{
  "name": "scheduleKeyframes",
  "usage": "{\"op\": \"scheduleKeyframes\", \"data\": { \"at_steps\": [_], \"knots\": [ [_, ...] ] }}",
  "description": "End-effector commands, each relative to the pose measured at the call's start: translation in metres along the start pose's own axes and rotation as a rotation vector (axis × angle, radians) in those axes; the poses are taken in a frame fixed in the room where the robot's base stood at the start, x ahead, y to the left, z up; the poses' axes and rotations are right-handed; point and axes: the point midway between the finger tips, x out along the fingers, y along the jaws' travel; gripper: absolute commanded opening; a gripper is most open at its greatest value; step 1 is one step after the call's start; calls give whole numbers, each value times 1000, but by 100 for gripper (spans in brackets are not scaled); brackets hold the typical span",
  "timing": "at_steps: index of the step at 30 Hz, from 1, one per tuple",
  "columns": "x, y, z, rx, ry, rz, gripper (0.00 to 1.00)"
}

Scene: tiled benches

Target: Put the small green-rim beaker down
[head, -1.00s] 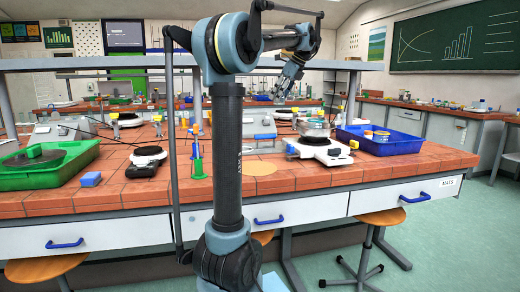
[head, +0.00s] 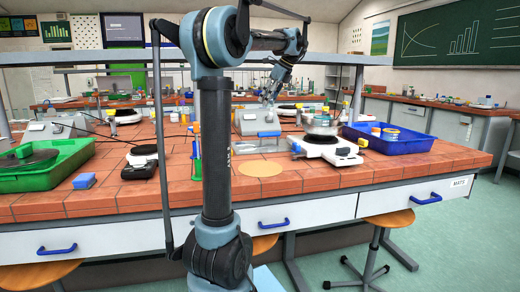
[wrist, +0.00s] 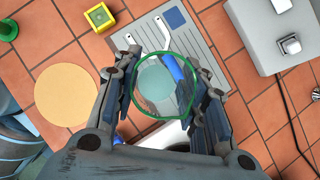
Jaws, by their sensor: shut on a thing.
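In the wrist view, my gripper (wrist: 165,80) is shut on the small green-rim beaker (wrist: 165,90). I look down through its round green rim, with a finger on either side. The bench lies below; the beaker's height above it is hard to judge. In the head view, my gripper (head: 267,98) is over the back of the tiled bench, near a grey box; the beaker is too small to make out there. A flat tan disc (head: 262,168) lies near the bench's front edge. It also shows left of my gripper in the wrist view (wrist: 66,95).
A white hotplate (head: 325,150) and a blue tray (head: 415,145) stand right of the disc. A grey lined panel (wrist: 210,50) lies under my gripper.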

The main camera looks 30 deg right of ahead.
Motion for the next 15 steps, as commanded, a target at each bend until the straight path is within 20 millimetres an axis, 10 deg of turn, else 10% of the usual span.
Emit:
{"op": "scheduleKeyframes", "data": {
  "at_steps": [6, 15],
  "knots": [
    [86, 11, 25, 4, 0, -1, 15],
    [145, 25, 36, 12, -2, -5, 15]
  ]
}}
